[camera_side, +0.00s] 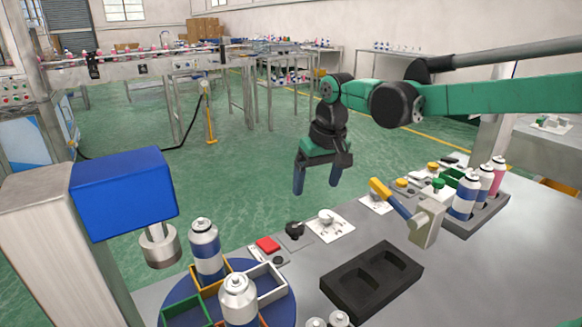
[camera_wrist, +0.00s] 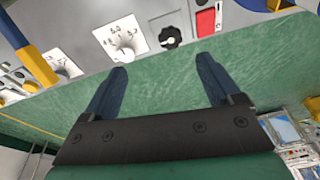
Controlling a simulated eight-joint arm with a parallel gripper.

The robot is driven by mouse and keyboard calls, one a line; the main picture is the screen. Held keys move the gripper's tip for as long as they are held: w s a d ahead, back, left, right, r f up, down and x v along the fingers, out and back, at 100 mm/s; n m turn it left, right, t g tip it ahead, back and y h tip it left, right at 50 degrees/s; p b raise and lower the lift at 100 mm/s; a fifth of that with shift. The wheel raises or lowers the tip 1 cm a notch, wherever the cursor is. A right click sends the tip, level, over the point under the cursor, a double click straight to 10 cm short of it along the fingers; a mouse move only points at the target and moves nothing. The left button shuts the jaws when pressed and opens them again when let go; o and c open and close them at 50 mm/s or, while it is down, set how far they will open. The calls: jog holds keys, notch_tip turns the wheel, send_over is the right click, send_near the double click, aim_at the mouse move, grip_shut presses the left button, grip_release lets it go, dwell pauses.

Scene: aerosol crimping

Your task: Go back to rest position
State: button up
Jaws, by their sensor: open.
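My gripper (camera_side: 317,178) hangs in the air past the far edge of the work table, with its blue fingers apart and nothing between them. In the wrist view the open fingers (camera_wrist: 161,88) show empty against the green floor. Below and in front of it on the table (camera_side: 290,290) are a white dial (camera_side: 327,222), a black knob (camera_side: 293,230) and a red button (camera_side: 267,245). The dial also shows in the wrist view (camera_wrist: 122,40), as do the black knob (camera_wrist: 170,38) and the red button (camera_wrist: 206,20).
A blue-headed crimping machine (camera_side: 122,192) stands at left beside a round blue turntable (camera_side: 178,300) with cans in coloured holders. A black tray (camera_side: 371,281) with empty recesses lies at centre front. A lever with a yellow handle (camera_side: 382,190) and a can rack (camera_side: 475,222) are at right.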

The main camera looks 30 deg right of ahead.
jog(key=s+d+n+t, duration=0.1)
jog(key=s+t, duration=0.4)
jog(key=s, duration=0.9)
jog(key=shift+d+f+n, duration=0.3)
jog(key=shift+d+f, duration=0.05)
jog(key=shift+d, duration=0.2)
